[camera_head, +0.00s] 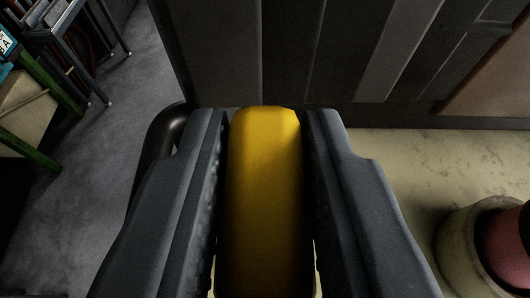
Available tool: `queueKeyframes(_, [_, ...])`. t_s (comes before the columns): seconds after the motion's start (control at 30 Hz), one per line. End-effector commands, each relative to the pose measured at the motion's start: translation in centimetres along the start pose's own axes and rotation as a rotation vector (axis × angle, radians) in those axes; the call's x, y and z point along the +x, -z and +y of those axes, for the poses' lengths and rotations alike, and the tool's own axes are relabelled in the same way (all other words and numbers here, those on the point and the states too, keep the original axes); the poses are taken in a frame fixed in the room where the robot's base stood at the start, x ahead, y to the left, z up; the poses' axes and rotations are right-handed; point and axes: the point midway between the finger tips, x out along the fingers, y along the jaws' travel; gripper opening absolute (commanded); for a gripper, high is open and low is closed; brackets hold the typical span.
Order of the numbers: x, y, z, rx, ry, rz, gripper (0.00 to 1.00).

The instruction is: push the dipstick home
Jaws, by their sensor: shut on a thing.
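My gripper (265,150) fills the lower middle of the head view, its two dark grey fingers on either side of a yellow block-like handle (264,200). The fingers are shut on this yellow handle, which looks like the dipstick's grip. Its far end is rounded and shows between the fingertips. The rest of the dipstick and any tube or hole for it are hidden below the handle and fingers.
A dark curved pipe (167,135) shows just left of the left finger. A dark panelled wall (310,55) stands ahead. A round pale fitting with a red centre (505,245) is at lower right on a beige surface (400,165). Metal stands (75,45) are at upper left, on grey floor.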

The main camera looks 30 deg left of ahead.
Motion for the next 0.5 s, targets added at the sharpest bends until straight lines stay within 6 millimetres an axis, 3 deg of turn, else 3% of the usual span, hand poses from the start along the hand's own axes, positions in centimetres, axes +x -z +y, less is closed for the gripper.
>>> queueKeyframes(0.5, [3.8, -9.1, 0.2, 0.001, -0.002, -0.002, 0.00])
